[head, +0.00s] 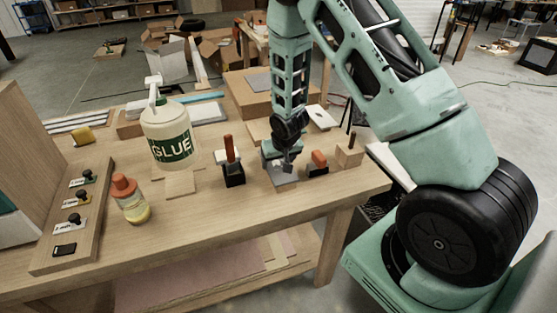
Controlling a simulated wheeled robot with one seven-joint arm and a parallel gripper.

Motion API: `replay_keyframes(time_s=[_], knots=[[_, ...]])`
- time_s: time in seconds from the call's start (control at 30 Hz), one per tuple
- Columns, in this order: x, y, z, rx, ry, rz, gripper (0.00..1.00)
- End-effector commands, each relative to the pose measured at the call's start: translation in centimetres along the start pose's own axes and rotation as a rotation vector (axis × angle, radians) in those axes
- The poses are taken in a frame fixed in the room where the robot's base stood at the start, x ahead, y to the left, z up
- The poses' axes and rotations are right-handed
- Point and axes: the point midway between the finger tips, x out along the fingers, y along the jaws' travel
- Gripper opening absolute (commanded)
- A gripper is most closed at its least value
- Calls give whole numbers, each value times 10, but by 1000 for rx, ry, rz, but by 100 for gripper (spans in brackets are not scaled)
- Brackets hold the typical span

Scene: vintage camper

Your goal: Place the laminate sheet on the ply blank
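My gripper (284,163) points down near the right front of the workbench, between a black-based tool with an orange handle and a small orange-topped black tool. A flat grey piece (284,184), perhaps the laminate sheet, is right under the fingers, on or just above light wood. I cannot tell whether the fingers hold it, as they are small and partly hidden by the wrist. A pale square wooden piece (181,186), possibly the ply blank, lies in front of the glue bottle. Another pale wooden piece (259,133) is partly hidden behind my arm.
The white glue bottle (168,135) stands left of my gripper, with an orange-capped bottle (130,200) farther left. The orange-handled tool (231,164), the orange-topped tool (318,164) and a wooden block (349,153) flank my gripper closely. The bench's front middle is clear.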

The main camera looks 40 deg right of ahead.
Motion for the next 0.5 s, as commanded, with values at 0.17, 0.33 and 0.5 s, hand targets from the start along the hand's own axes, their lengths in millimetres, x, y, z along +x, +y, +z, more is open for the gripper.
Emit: replay_keyframes(time_s=[0.17, 0.33, 0.5], knots=[[0, 0, 0, 0, -1, 0, 94], [0, 0, 0, 0, 0, 0, 94], [-7, 0, -2, 0, 2, 0, 94]])
